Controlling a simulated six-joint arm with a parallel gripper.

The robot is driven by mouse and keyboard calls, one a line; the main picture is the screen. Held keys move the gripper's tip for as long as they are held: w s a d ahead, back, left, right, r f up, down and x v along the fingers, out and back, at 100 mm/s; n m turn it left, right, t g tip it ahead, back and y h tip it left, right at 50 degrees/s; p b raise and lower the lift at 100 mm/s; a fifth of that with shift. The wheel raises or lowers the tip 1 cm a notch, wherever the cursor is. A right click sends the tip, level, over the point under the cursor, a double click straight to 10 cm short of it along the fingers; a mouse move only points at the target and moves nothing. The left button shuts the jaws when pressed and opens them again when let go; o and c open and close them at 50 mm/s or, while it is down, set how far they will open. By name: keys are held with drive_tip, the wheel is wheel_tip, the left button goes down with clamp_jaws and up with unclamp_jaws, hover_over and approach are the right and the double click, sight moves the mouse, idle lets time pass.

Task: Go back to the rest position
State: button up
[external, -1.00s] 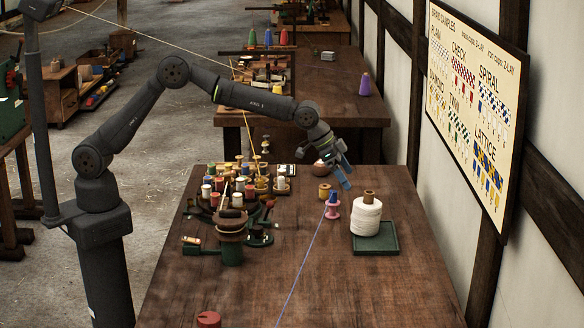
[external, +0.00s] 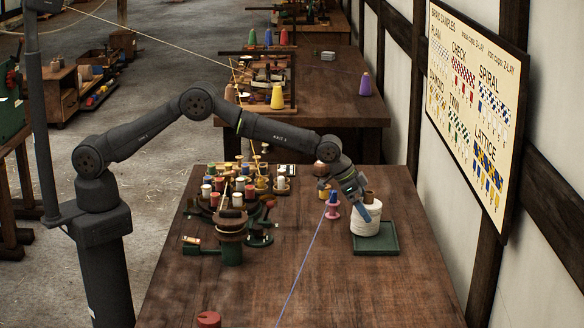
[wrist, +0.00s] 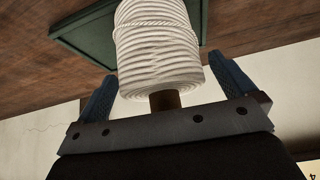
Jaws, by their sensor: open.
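My gripper (external: 366,213) is over the front right part of the table, at the white rope spool (external: 371,231) in the external view. In the wrist view my gripper (wrist: 168,90) is open, with its two blue fingers spread wide on either side of the spool's brown core. The white rope spool (wrist: 160,50) shows between and beyond the fingers and looks untouched by them. The spool stands on a green square tray (external: 376,249), whose edge also shows in the wrist view (wrist: 80,37).
A pink spool (external: 332,210) with a blue-violet cord stands left of the white spool. A braiding stand with several bobbins (external: 231,250) fills the table's left side. A red knob (external: 208,319) is at the front. The table's front middle (external: 300,290) is clear apart from the cord.

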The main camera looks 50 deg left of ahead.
drive_tip(key=shift+f, duration=0.35)
drive_tip(key=shift+r, duration=0.3)
drive_tip(key=shift+r, duration=0.1)
